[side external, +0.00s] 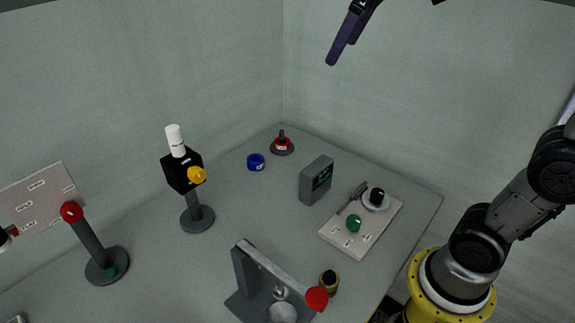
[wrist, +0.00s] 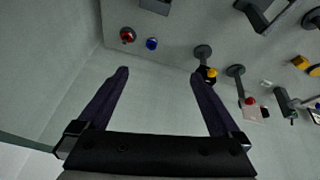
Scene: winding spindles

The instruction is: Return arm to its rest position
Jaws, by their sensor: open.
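My gripper (side external: 345,38) is at the top of the side external view, high above the table and partly cut off by the frame edge. In the wrist view its two purple fingers (wrist: 160,82) stand wide apart with nothing between them. My gripper touches nothing. The grey table (side external: 250,215) with the winding fixtures lies well below it.
A black block on a stand (side external: 197,217), a red-knobbed post (side external: 90,240), a grey lever press (side external: 250,275), a grey display box (side external: 316,180), a beige board (side external: 340,240), a blue ring (side external: 256,162) and a red-based peg (side external: 282,146) stand on the table. The air around my gripper is clear.

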